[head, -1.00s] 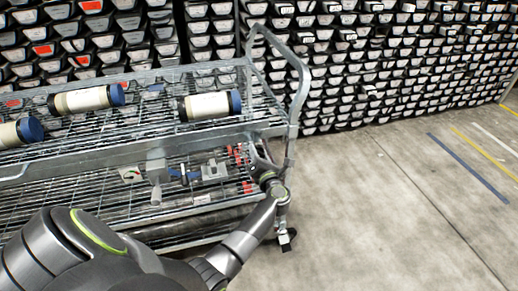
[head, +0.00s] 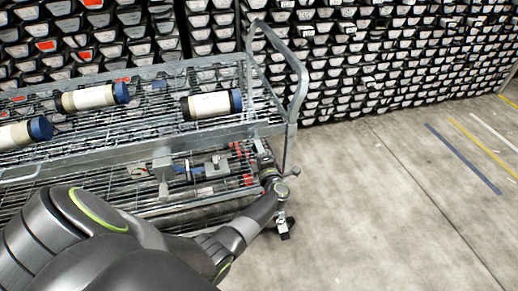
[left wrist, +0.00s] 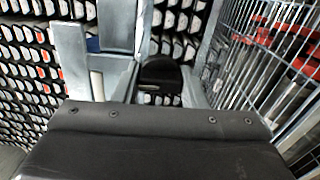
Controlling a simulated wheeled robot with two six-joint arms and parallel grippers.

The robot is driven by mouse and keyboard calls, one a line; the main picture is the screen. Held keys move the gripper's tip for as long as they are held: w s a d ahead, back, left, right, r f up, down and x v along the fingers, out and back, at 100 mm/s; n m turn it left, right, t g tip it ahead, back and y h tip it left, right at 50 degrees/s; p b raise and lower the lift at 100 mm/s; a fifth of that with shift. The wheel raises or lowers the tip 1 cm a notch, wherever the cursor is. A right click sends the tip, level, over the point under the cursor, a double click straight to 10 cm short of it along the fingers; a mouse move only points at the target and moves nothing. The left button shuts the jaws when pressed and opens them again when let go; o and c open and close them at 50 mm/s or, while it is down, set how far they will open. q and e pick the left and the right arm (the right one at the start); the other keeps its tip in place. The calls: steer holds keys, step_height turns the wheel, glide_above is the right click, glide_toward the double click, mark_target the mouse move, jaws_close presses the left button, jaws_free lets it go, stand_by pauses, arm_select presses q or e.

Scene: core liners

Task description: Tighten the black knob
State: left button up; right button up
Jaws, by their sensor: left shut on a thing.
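The black knob (left wrist: 160,72) shows in the left wrist view, just beyond the gripper's dark body, with grey metal parts on both sides. My left gripper (head: 265,160) is at the right end of the metal trolley (head: 200,128), beside its end post, in the head view. It is shut on the black knob, as far as the close view shows; the exact finger contact is partly hidden by the gripper body. In the head view the knob is too small and covered to make out. My right gripper is in neither view.
Core tubes with blue caps (head: 212,105) lie on the trolley's upper shelf. Tools and red clamps lie on the lower shelf. A wall of stacked core trays (head: 400,60) stands behind. The concrete floor (head: 390,210) to the right is clear.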

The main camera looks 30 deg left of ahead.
arm_select(q)
steer(key=shift+m, duration=0.4)
steer(key=o, duration=1)
